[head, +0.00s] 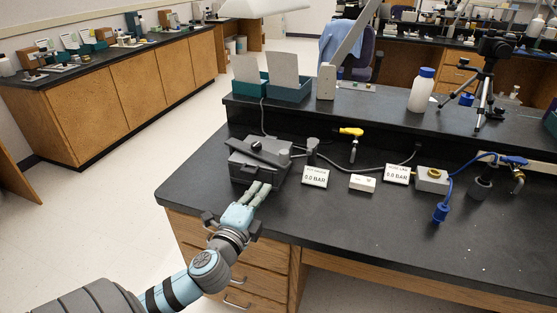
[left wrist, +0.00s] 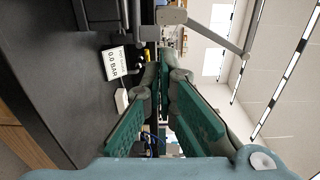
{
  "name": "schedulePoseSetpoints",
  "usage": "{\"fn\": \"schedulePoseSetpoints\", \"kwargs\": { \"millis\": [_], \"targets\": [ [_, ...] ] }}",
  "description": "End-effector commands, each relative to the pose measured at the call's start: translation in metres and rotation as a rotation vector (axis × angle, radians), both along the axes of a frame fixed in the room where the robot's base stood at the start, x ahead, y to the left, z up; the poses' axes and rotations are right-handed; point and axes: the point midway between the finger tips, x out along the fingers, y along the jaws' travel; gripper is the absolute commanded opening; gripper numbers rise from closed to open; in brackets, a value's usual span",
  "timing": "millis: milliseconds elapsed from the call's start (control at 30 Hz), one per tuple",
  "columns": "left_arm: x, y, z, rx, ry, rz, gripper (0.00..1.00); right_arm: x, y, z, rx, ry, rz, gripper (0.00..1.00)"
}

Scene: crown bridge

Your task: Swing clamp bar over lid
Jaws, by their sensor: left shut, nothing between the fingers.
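A dark grey box (head: 268,175) stands near the left end of the black bench in the head view. A long dark bar (head: 254,152) lies slantwise across its top; I take this for the clamp bar over the lid. The lid's own edges are hard to make out. A short post (head: 284,147) stands at the box's right side. My left gripper (head: 262,188) is shut and empty, at the front face of the box, below the bar. I cannot tell if it touches the box. In the left wrist view its teal-padded fingers (left wrist: 162,75) point away from the camera. My right gripper is not in view.
Two gauge displays (head: 316,177) (head: 397,174) reading 0.0 BAR, a small white box (head: 362,183), a yellow-handled valve (head: 351,133) and blue hose fittings (head: 440,212) stand to the right. A raised shelf (head: 380,113) runs behind. The front of the bench is clear.

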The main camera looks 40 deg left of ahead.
Motion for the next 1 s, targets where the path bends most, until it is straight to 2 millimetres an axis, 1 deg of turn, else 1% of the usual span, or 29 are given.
{"fn": "schedulePoseSetpoints", "kwargs": {
  "millis": [167,400,600,700,800,1000],
  "targets": [
    [0.023,0.007,0.0,-0.001,-0.004,0.0,0.0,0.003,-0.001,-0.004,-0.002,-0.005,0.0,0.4],
    [0.073,0.023,-0.001,-0.005,-0.004,0.001,0.0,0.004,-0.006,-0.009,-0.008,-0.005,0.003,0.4],
    [0.11,0.035,-0.002,-0.008,-0.002,0.0,0.0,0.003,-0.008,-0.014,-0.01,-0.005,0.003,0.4],
    [0.122,0.039,-0.002,-0.007,0.0,0.0,0.0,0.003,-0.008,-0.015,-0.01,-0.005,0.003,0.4],
    [0.128,0.04,-0.002,-0.007,0.0,-0.001,0.0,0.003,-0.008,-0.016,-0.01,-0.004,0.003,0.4],
    [0.13,0.041,-0.002,-0.006,0.001,-0.001,0.0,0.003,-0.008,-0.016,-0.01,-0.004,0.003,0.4]
  ]
}}
